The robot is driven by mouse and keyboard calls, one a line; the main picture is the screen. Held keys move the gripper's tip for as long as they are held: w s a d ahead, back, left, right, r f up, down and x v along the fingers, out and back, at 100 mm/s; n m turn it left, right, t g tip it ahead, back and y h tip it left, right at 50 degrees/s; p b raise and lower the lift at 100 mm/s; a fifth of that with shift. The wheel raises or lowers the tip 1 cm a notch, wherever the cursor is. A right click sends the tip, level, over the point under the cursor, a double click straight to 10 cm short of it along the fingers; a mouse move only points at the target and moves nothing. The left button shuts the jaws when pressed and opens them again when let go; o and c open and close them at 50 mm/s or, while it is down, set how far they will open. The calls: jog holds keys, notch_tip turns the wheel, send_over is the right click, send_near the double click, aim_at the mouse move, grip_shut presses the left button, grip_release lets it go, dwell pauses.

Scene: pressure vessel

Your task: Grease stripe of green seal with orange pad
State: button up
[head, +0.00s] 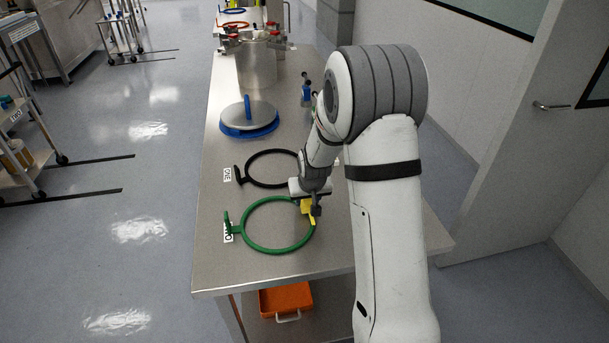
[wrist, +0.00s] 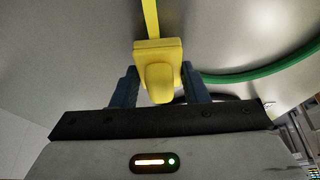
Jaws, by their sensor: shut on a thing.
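The green seal (head: 247,243) is a ring lying flat near the front end of the steel table, with a tab and a "TWO" label at its left. Part of it also shows in the wrist view (wrist: 250,76). My gripper (head: 314,209) is at the ring's right side. Its blue fingers (wrist: 158,90) are shut on a yellow block (wrist: 158,62). A thin yellow strip (wrist: 151,18) runs on from the block; I cannot tell if it touches the seal. I see no clearly orange pad; the held block looks yellow. No grease stripe can be made out.
A black ring (head: 270,153) labelled "ONE" lies behind the green one. Farther back are a blue-rimmed lid (head: 262,119), a small blue item (head: 306,94) and a steel vessel (head: 257,66) with red clamps. An orange tray (head: 286,299) sits below the table.

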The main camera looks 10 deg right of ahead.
jog(key=r, duration=0.2)
jog(key=r+p, duration=0.1)
jog(key=r, duration=0.1)
jog(key=shift+s+a, duration=0.1)
jog(key=shift+s, duration=0.1)
jog(key=shift+w+r+p, duration=0.1)
jog(key=shift+r+p, duration=0.15)
jog(key=shift+p, duration=0.05)
jog(key=shift+r+p, duration=0.95)
jog(key=shift+r, duration=0.85)
